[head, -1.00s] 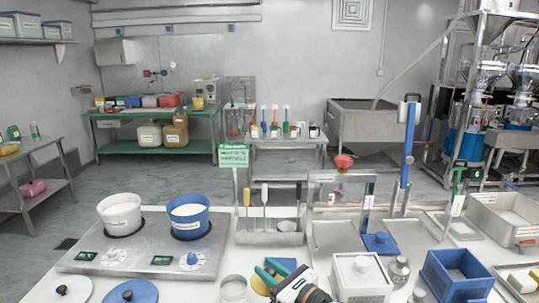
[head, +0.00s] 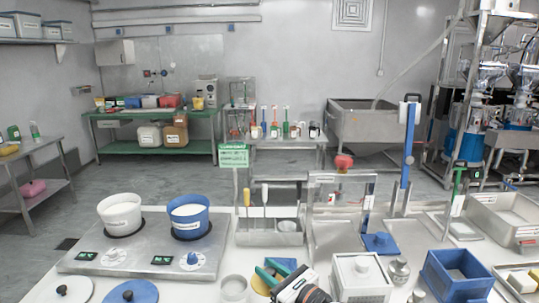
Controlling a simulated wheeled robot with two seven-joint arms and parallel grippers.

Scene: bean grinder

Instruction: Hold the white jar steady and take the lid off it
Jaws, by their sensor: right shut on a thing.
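A white square jar (head: 358,287) with a white lid (head: 361,266) on it stands at the bottom centre right of the head view. The lid has a raised knob, and the jar's lower part is cut off by the frame edge. My left gripper is not in view.
A small steel canister (head: 398,270) stands close right of the jar, then a blue open box (head: 453,275). A clear round cup (head: 234,288) is left of my right gripper. A blue lid (head: 131,291) lies at the bottom left. A white pot (head: 119,210) is on the hotplate.

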